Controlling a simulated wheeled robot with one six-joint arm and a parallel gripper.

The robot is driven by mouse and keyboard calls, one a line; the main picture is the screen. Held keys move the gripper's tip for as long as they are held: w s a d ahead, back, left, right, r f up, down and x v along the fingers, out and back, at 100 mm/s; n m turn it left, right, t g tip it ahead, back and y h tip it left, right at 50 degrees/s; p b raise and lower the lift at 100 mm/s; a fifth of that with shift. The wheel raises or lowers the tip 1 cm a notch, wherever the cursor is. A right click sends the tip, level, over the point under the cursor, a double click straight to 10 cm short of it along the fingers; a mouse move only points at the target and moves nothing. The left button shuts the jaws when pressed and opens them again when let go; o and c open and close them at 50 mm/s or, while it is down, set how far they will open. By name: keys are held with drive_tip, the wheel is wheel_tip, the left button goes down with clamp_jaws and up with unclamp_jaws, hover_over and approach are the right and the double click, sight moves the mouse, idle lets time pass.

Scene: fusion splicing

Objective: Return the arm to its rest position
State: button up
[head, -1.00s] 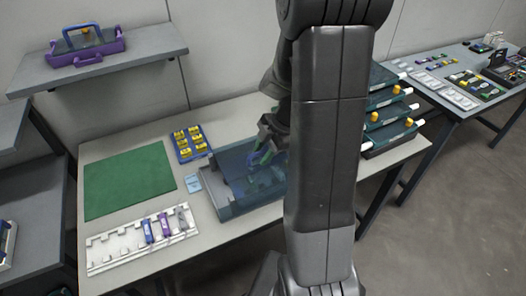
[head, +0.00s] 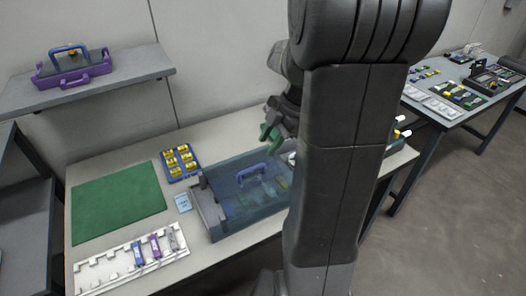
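My arm fills the middle right of the head view, in front of the workbench (head: 120,156). My gripper (head: 268,134), with green fingertips, hangs above the back edge of a translucent blue case (head: 228,190). The case has a blue handle (head: 252,172) on its lid. The gripper appears apart from the handle. I see nothing held between the fingers, but their opening is too small and partly turned away to judge. My arm hides the right part of the bench.
A green mat (head: 118,203), a blue tray of yellow pieces (head: 180,163) and a white rack (head: 112,267) with several coloured holders lie left of the case. A shelf (head: 130,72) bears a purple carrier (head: 75,69). A second table (head: 485,112) stands at right.

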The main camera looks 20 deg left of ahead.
sight(253, 168)
drive_tip(key=shift+d+r, duration=0.15)
drive_tip(key=shift+r, duration=0.2)
drive_tip(key=x, duration=1.2)
drive_tip(key=shift+p, duration=0.3)
drive_tip(key=shift+r, duration=1.45)
drive_tip(key=shift+f, duration=0.1)
